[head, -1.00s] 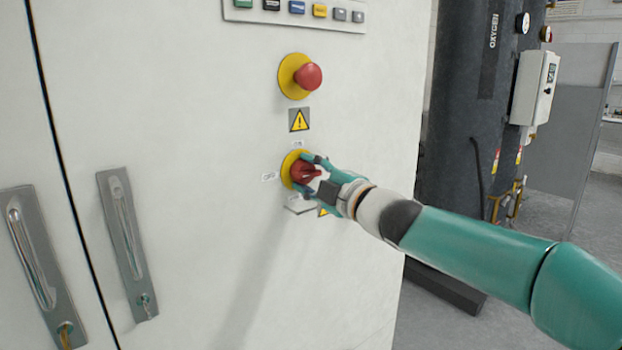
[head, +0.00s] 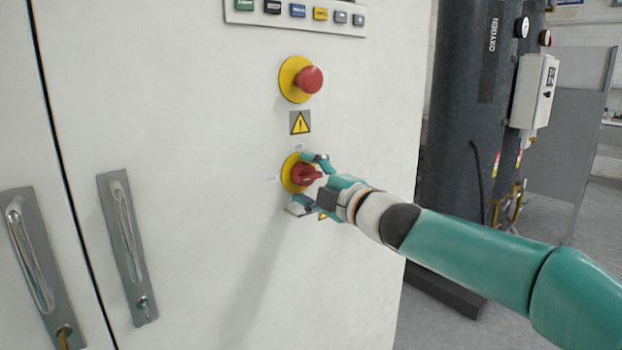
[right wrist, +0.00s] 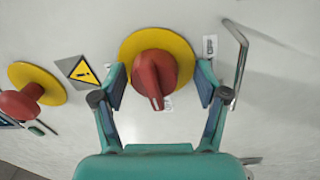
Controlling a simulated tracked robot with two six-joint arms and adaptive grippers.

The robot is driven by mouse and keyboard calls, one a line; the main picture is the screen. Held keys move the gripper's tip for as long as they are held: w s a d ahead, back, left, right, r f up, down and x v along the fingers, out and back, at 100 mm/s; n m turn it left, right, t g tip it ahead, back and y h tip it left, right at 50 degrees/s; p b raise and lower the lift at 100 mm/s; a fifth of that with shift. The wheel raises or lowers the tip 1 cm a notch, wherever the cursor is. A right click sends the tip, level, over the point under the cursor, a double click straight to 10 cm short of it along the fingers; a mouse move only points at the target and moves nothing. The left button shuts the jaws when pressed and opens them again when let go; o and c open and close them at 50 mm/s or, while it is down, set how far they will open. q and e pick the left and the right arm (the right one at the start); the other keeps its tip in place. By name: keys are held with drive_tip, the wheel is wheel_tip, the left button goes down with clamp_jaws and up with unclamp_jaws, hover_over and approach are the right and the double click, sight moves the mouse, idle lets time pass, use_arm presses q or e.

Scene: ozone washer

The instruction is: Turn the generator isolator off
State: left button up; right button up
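The isolator is a red rotary knob (head: 304,174) on a yellow round plate (head: 288,171), low on the white cabinet front. Its raised grip lies about level in the head view, with its narrow end to the right. My right gripper (head: 309,181) is open, with one finger above the knob and one below. In the right wrist view, the red knob (right wrist: 155,77) sits between the spread fingers of my right gripper (right wrist: 162,87), with a gap on both sides. Small labels sit above and left of the plate; I cannot read them. My left gripper is out of view.
A red mushroom button (head: 309,79) and a warning sign (head: 300,122) are above the knob. A button strip (head: 295,12) is higher up. Door handles (head: 127,240) are at left. A dark oxygen tank (head: 463,120) stands right of the cabinet (head: 210,150).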

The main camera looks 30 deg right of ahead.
drive_tip(key=shift+s+r, duration=0.1)
drive_tip(key=shift+s+d, duration=0.1)
drive_tip(key=shift+s, duration=0.15)
drive_tip(key=s+f, duration=0.1)
drive_tip(key=s, duration=1)
drive_tip(key=shift+s+d, duration=0.15)
drive_tip(key=shift+d, duration=0.3)
